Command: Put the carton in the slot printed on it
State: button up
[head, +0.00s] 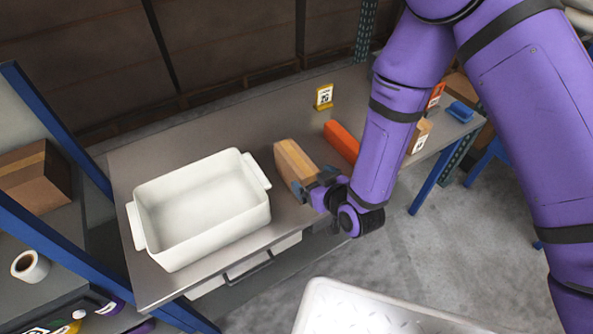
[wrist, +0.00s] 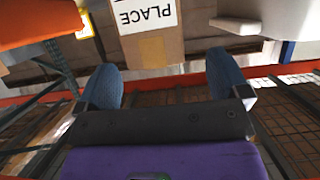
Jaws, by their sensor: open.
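A tan carton (head: 293,163) stands on the grey table, right of the white bin. In the wrist view the carton (wrist: 153,48) shows a white label with the word PLACE upside down; the rest of the label is cut off. My gripper (head: 318,184) is at the carton's near end. In the wrist view my gripper (wrist: 166,80) is open, with the blue fingertips apart and the carton ahead between their lines. I cannot tell whether they touch it. A yellow sign (head: 323,97) and an orange sign (head: 435,95) stand at the back, their print too small to read.
The white bin (head: 202,240) is empty, close left of the carton. An orange block (head: 342,141) lies right of the carton, partly behind my arm. Another labelled carton (head: 420,137) and a blue object (head: 460,111) are at the right end. The back left of the table is clear.

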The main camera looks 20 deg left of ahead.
aim_at(305, 171)
jog(key=shift+w+x, duration=0.2)
jog(key=shift+x, duration=2.55)
jog(key=shift+d, duration=0.2)
jog(key=c, duration=1.4)
